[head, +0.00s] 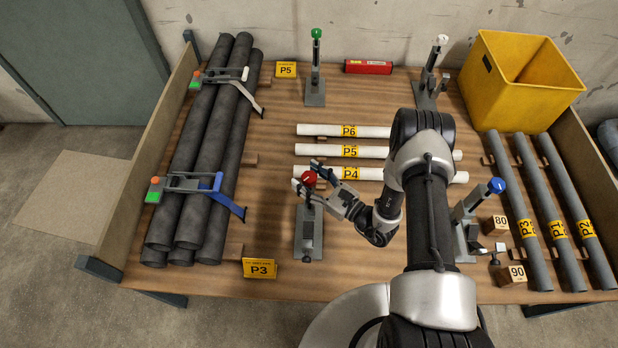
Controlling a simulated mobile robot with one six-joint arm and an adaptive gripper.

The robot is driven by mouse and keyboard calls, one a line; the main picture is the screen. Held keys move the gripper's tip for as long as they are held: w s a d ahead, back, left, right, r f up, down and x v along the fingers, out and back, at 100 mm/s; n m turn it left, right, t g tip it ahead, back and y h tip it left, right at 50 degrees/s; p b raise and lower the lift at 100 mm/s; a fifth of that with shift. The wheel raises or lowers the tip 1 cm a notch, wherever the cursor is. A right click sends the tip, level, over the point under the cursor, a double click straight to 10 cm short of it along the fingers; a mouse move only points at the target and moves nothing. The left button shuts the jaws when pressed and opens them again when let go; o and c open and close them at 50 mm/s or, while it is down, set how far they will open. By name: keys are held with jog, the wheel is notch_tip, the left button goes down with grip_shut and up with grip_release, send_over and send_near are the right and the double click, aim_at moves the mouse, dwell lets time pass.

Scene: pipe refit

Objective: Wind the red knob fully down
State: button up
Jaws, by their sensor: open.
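The red knob (309,178) tops a grey clamp stand (308,235) at the front middle of the bench. My gripper (302,178) is open at the knob, reaching in from the right, with its fingers on either side of it or very close. Contact between fingers and knob cannot be made out. Part of the stand's upper spindle is hidden by the knob and fingers.
White pipes (310,150) lie just behind the red-knob stand. Stands with a green knob (316,33), a white knob (442,40) and a blue knob (496,185) stand around. Dark pipes (205,140) are strapped at left. A yellow bin (510,85) is back right.

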jog(key=shift+c, duration=0.5)
jog(key=c, duration=1)
jog(key=n+g+y+b, duration=0.2)
jog(key=g+b, duration=0.1)
jog(key=shift+w+f+n+g, duration=0.1)
jog(key=shift+f+n+g, duration=0.1)
jog(key=shift+n+g, duration=0.1)
jog(key=shift+n+g+y+b, duration=0.6)
jog(key=shift+n+g+b, duration=0.3)
jog(key=shift+g+b, duration=0.2)
jog(key=shift+r+n+g+b, duration=0.2)
jog(key=shift+n+g+b, duration=0.15)
jog(key=shift+g, duration=0.45)
jog(key=o, duration=1.1)
